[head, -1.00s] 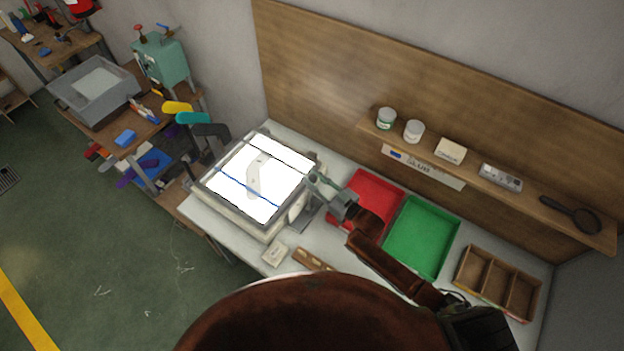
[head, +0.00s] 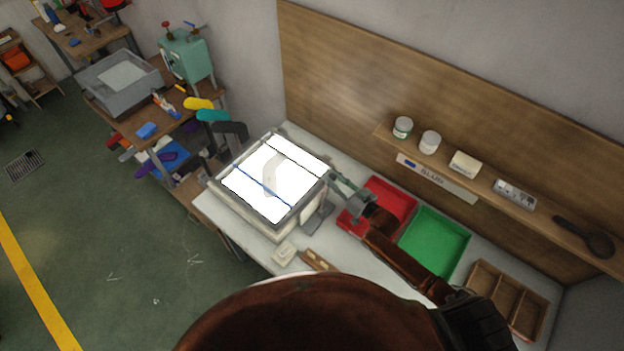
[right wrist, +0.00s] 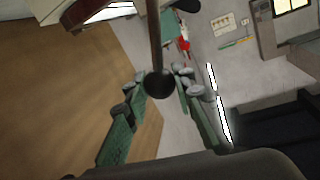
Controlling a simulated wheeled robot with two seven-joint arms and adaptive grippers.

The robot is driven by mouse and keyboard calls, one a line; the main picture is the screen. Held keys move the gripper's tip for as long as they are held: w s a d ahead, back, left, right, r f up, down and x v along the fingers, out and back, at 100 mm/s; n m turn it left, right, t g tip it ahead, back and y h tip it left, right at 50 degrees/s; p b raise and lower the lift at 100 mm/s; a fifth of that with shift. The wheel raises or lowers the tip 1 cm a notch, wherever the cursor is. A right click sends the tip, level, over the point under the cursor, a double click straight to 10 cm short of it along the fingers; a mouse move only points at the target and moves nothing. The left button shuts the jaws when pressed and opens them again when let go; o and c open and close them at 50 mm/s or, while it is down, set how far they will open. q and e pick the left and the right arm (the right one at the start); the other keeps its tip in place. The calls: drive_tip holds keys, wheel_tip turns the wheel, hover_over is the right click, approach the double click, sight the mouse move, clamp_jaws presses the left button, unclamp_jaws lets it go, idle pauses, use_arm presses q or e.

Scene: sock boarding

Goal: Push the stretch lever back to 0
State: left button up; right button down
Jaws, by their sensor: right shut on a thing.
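The boarding unit (head: 240,212) is a pale box with a bright lit top, standing on the table left of my right gripper. A faint grey sock-like shape (head: 272,172) lies on the lit top, crossed by a blue line. My right gripper (head: 338,181) is at the box's right side. In the right wrist view, a dark rod with a round knob, apparently the stretch lever (right wrist: 158,84), comes between the green fingers of my right gripper (right wrist: 160,98), which is shut on it. The lever's scale and 0 mark cannot be made out. My left gripper is not in view.
A red tray (head: 400,194) and a green tray (head: 450,238) are right of the gripper, with a brown divided tray (head: 512,292) beyond. A wall shelf (head: 480,186) with jars runs behind. Small items (head: 284,252) lie at the table's front.

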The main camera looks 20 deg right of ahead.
drive_tip(key=shift+w+d+f+b, duration=0.35)
drive_tip(key=shift+d+f, duration=0.1)
drive_tip(key=shift+f, duration=0.1)
drive_tip(key=shift+d, duration=0.2)
drive_tip(key=shift+w+d, duration=0.15)
drive_tip(key=shift+d, duration=0.05)
drive_tip(key=c, duration=2)
unclamp_jaws()
drive_tip(key=o, duration=0.3)
drive_tip(key=shift+o, duration=0.5)
drive_tip(key=shift+a, duration=0.1)
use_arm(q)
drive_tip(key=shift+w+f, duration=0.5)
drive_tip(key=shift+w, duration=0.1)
use_arm(e)
drive_tip(key=v, duration=1.2)
drive_tip(key=shift+a+r, duration=0.1)
